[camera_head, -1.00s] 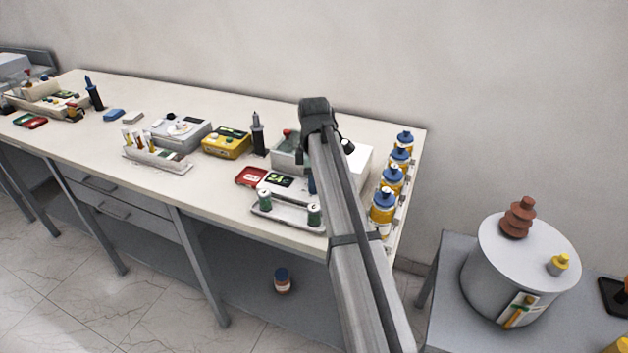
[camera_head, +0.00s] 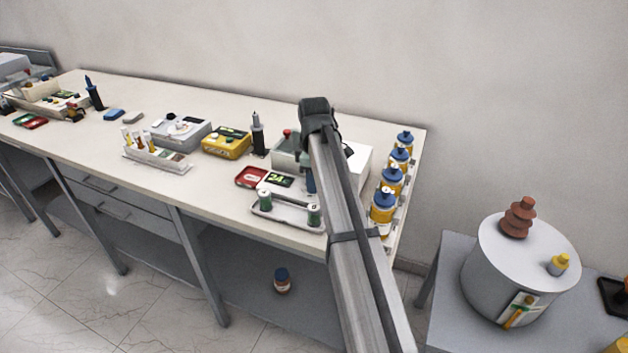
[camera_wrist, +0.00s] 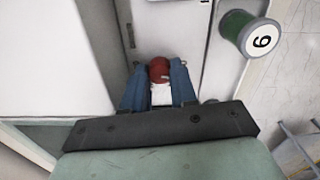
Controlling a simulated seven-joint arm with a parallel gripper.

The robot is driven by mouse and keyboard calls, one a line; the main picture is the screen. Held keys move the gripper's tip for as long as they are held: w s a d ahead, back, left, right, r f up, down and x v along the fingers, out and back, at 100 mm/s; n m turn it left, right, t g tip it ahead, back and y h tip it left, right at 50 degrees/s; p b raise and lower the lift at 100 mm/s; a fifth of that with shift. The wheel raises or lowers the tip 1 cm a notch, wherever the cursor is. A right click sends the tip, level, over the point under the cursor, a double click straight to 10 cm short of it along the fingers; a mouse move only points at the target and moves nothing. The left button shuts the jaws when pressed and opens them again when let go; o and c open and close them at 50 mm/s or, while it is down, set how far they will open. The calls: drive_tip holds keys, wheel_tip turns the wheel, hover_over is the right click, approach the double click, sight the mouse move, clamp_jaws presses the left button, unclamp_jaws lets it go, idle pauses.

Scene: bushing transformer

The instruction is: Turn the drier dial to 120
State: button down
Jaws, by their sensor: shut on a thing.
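In the wrist view my gripper (camera_wrist: 159,78) has its two blue fingers on either side of a small red knob (camera_wrist: 159,68) with a white part below it. The gripper is shut on this knob. The knob's scale and any number it points to are not readable. In the head view my arm hides most of the gripper; a blue finger part (camera_head: 311,182) shows at the arm's left edge. A white box (camera_head: 358,160) stands partly behind the arm. I cannot tell for certain which housing is the drier.
A small display (camera_head: 279,180) with green digits lies left of the arm. A tray (camera_head: 290,218) with green spools is in front; one spool (camera_wrist: 248,36) is near the gripper. Blue-capped bottles (camera_head: 383,205) line the table's right end. A yellow box (camera_head: 227,142) stands left.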

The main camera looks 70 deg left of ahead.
drive_tip(key=m, duration=1.2)
drive_tip(key=shift+m, duration=0.4)
drive_tip(key=m, duration=0.4)
drive_tip(key=shift+m, duration=2)
drive_tip(key=c, duration=1.2)
unclamp_jaws()
drive_tip(key=shift+o, duration=0.2)
wheel_tip(320, 180, up, 14)
